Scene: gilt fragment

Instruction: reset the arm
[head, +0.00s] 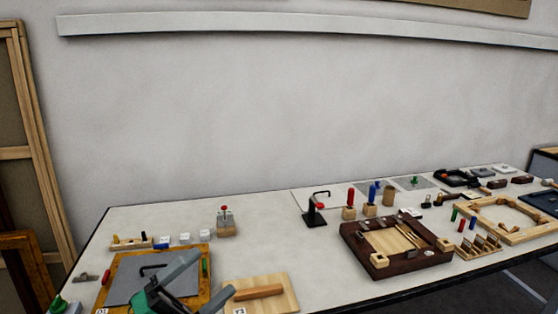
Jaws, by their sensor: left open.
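My left gripper (211,274) comes in at the bottom left, above the front edge of the table. Its two grey fingers are apart and nothing shows between them. It covers part of a grey sheet on a wooden board (112,299). A black bent handle (152,267) lies on that sheet beside the fingers. My right gripper does not show.
The long white table (265,225) stands against a plain wall. A light board with a wooden bar (259,292) lies right of my gripper. A dark wooden tray (353,236) and a light wooden frame (541,237) are farther right. The table's middle is mostly clear.

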